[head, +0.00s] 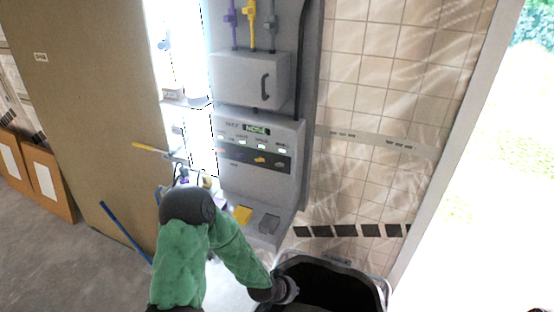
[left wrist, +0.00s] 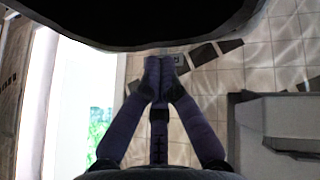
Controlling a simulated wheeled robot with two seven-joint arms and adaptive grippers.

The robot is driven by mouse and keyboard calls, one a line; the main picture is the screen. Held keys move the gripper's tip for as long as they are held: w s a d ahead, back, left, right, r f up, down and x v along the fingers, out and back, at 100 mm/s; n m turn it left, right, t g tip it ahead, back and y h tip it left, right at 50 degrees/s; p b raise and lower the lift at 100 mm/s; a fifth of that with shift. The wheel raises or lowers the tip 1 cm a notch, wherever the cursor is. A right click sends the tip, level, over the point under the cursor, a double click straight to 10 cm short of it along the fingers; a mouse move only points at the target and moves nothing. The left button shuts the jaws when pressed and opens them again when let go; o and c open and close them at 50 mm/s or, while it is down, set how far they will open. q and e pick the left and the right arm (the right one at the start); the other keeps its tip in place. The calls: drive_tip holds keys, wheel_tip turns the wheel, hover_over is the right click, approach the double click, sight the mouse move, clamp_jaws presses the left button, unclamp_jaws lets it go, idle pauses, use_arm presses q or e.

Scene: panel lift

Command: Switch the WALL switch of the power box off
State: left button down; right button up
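The power box (head: 288,190) is a grey wall unit in the middle of the head view. It has a small green display (head: 256,128) and a dark strip with red, purple, yellow and grey switches (head: 260,160). White lights show above several of them. The labels are too small to read, so I cannot tell which switch is WALL. My left arm bends down below the box, its dark wrist end at the bin. My left gripper (left wrist: 160,68) has its fingertips together in the left wrist view, with nothing visible between them. My right gripper is not in view.
A grey cabinet (head: 240,80) with a dark handle sits above the switches. A black bin (head: 330,285) stands below right. A brown panel (head: 85,90) stands at left.

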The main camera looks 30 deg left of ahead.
use_arm(q)
drive_tip(key=w+a+r+t+y, duration=0.1)
drive_tip(key=w+a+r+t, duration=0.1)
drive_tip(key=w+a+r, duration=0.3)
drive_tip(key=w+a+r+t, duration=0.1)
drive_tip(key=w+r, duration=0.1)
drive_tip(key=r, duration=0.4)
drive_tip(key=w+a+r+t+y, duration=0.1)
drive_tip(key=w+a+r+t, duration=0.1)
drive_tip(key=w+a+r, duration=0.3)
drive_tip(key=m+t+y, duration=0.1)
drive_tip(key=t, duration=0.3)
approach(279, 165)
drive_tip(key=r, duration=0.2)
drive_tip(key=shift+w+a+p, duration=0.1)
drive_tip(key=shift+a+p, duration=0.15)
drive_tip(key=shift+p, duration=0.2)
drive_tip(key=shift+f, duration=0.1)
drive_tip(key=shift+x, duration=4.95)
drive_tip(key=shift+a+b, duration=0.15)
drive_tip(key=shift+b, duration=0.15)
